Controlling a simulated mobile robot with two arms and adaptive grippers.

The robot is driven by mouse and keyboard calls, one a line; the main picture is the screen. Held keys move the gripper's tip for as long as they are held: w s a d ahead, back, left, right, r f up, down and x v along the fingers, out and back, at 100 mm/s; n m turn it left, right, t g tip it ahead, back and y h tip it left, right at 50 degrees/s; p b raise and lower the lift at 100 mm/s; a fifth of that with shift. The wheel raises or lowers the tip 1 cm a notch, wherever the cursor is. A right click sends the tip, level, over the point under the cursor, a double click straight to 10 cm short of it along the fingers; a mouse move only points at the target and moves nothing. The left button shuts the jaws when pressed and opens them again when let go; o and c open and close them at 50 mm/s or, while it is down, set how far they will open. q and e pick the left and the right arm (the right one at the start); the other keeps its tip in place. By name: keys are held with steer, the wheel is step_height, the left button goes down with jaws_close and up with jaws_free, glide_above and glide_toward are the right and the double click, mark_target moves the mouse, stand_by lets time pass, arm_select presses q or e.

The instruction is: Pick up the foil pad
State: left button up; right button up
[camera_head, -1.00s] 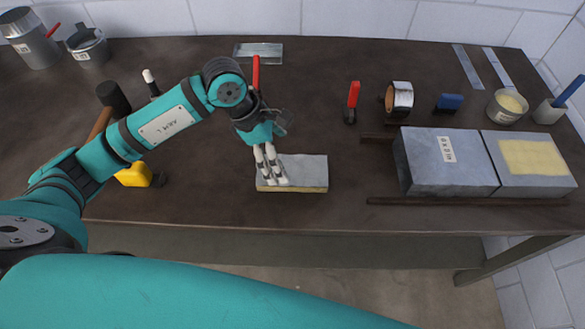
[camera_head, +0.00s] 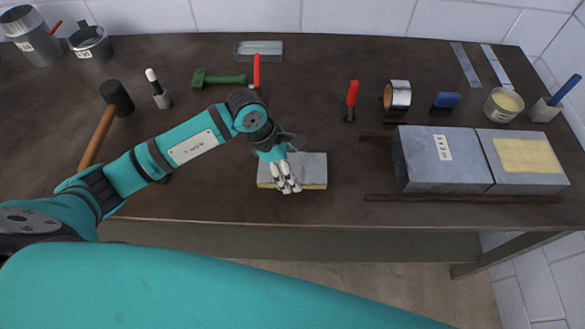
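The foil pad (camera_head: 313,168) is a flat slab with a grey foil top and a yellowish front edge. It lies on the workbench near the front edge, at the middle of the head view. My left gripper (camera_head: 289,189) reaches down over the pad's middle-left part, its pale fingers pointing toward the front edge and covering some of the pad. Whether the fingers touch the pad or are spread around it cannot be told. The pad appears to lie flat on the bench. My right gripper is not in view.
Two grey duct blocks (camera_head: 437,174) sit between dark rails at the right. A red-handled tool (camera_head: 351,94), a tape roll (camera_head: 398,95) and a blue-handled item (camera_head: 446,101) lie behind. A hammer (camera_head: 103,122) is at the left. The bench (camera_head: 225,199) is bare left of the pad.

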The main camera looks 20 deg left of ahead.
arm_select(q)
steer(key=c, duration=0.6)
steer(key=shift+r, duration=0.1)
